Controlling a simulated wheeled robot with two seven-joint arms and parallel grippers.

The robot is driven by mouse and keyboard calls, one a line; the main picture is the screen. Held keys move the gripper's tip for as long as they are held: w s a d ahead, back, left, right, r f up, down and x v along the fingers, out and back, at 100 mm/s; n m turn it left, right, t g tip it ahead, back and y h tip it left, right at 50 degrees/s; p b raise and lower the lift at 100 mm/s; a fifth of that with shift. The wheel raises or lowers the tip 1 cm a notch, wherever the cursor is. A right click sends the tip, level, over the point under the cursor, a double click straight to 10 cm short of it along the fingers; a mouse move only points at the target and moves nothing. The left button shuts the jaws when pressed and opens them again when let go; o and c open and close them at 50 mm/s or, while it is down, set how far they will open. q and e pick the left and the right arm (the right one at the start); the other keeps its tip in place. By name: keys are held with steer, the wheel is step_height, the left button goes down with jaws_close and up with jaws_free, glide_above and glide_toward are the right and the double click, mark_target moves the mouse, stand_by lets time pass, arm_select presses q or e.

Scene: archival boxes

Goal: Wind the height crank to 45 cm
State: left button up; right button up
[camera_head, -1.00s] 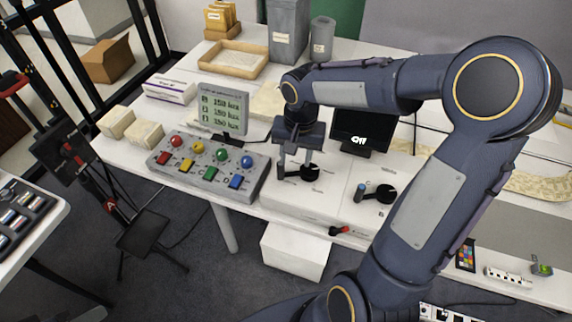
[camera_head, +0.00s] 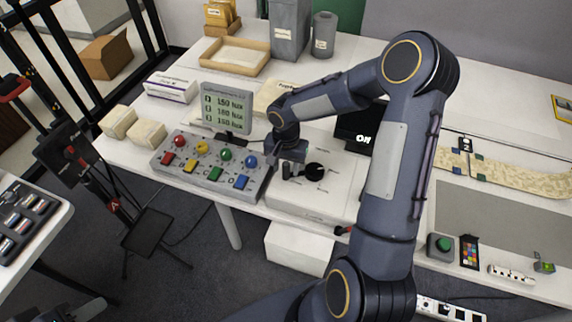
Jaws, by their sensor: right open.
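A black crank (camera_head: 315,171) with a round hub and a short arm pointing left sits on a white housing (camera_head: 320,205) at the table's front. My right gripper (camera_head: 292,170) is just left of the hub, at the crank's handle end. It is open, and its fingers are small and partly hidden by its own body, so I cannot tell whether they straddle or touch the handle. The second crank on the housing is hidden behind my right arm. I cannot read the labels that tell which crank sets height. My left gripper is not in view.
A button box (camera_head: 212,165) with coloured knobs stands left of the housing, with a lux display (camera_head: 226,110) behind it. A small dark screen (camera_head: 356,130) behind the housing is partly covered by my arm. A grey mat (camera_head: 485,215) lies to the right.

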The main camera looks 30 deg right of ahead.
jaws_close()
stand_by(0.3)
